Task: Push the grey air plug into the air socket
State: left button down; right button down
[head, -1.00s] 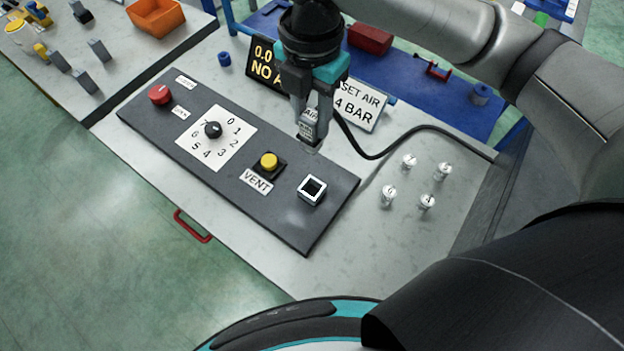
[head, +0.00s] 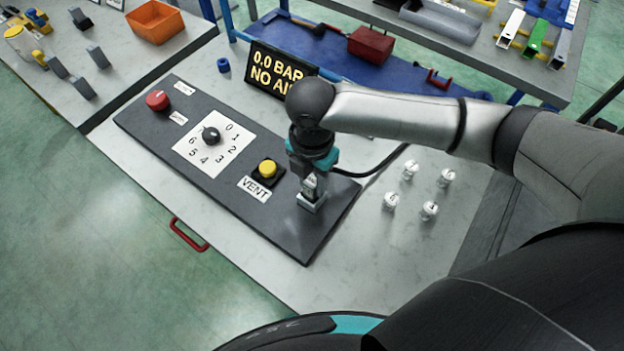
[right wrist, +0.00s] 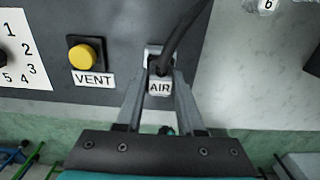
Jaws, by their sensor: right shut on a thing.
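The grey air plug (head: 309,187), marked AIR, is held in my right gripper (head: 311,190), which is shut on it. It also shows in the right wrist view (right wrist: 160,86) between the two fingers, with its black cable running up from it. The air socket (head: 312,204) is a square light-rimmed opening on the dark panel (head: 265,218). The plug is directly over the socket and at its rim; the plug hides the opening, so I cannot tell how deep it sits. My left gripper is not in view.
The yellow VENT button (head: 268,169) is just left of the socket. A numbered dial (head: 211,136) and a red knob (head: 157,100) are farther left. The display (head: 278,72) reads 0.0 BAR. Several white numbered pegs (head: 410,169) stand to the right on the bench.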

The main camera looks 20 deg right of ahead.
jog(key=shift+f, duration=0.2)
jog(key=c, duration=0.5)
grip_release()
jog(key=shift+f, duration=0.1)
notch_tip(320, 180, up, 12)
jog(key=shift+r+p, duration=0.2)
jog(key=shift+p, duration=0.45)
